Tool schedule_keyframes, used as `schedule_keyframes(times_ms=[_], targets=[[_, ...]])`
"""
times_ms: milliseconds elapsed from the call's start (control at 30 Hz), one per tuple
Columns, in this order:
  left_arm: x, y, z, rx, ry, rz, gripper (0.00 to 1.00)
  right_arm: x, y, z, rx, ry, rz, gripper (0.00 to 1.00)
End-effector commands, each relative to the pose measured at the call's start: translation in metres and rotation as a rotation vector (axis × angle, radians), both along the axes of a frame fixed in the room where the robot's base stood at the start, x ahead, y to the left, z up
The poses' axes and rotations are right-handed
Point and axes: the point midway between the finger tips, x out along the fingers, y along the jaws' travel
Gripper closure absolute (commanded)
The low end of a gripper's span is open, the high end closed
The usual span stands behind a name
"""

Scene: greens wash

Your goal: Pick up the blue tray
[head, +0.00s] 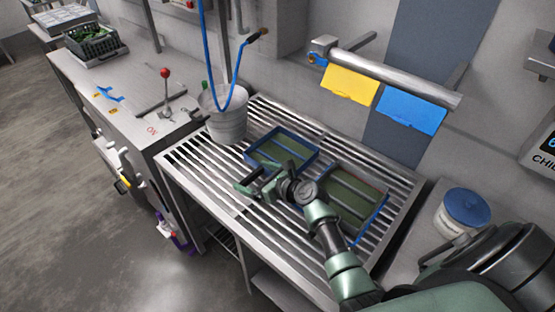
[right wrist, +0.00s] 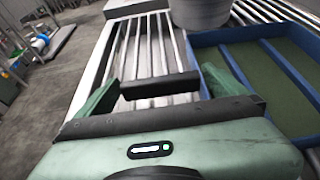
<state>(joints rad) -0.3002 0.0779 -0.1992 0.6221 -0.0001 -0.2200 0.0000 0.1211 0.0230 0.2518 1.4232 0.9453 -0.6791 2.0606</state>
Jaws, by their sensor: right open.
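The blue tray (head: 313,157) lies on the slatted metal rack, a shallow rectangle with blue walls, a divider and a green inside. My right gripper (head: 256,182) is in front of its near left side, its green fingers apart with nothing seen between them. In the right wrist view the open right gripper (right wrist: 168,70) is over bare slats, and the blue tray (right wrist: 205,72) lies just right of the right finger. I cannot tell whether they touch. My left gripper is not in view.
A second green-bottomed tray (head: 362,191) lies right of the blue tray, partly behind my right arm. A grey bucket (head: 226,122) stands at the rack's back left. A blue-lidded tub (head: 466,207) is at the right. Yellow (head: 349,85) and blue (head: 411,110) cloths hang above.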

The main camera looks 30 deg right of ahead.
Motion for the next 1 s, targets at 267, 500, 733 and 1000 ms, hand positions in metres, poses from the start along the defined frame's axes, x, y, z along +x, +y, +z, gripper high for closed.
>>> schedule_keyframes(times_ms=[267, 500, 733, 1000], targets=[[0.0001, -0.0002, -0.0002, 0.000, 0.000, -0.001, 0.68, 0.0013, 0.0003, -0.0005, 0.000, 0.000, 0.000, 0.11], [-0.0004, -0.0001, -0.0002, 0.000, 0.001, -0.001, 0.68, 0.0011, 0.0003, -0.0005, 0.000, 0.000, 0.000, 0.78], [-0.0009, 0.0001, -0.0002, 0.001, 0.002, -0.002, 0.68, 0.0020, -0.0001, 0.0016, -0.002, -0.005, -0.001, 0.80], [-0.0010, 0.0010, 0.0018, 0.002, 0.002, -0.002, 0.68, 0.0023, 0.0004, 0.0086, -0.001, -0.006, 0.000, 0.80]])
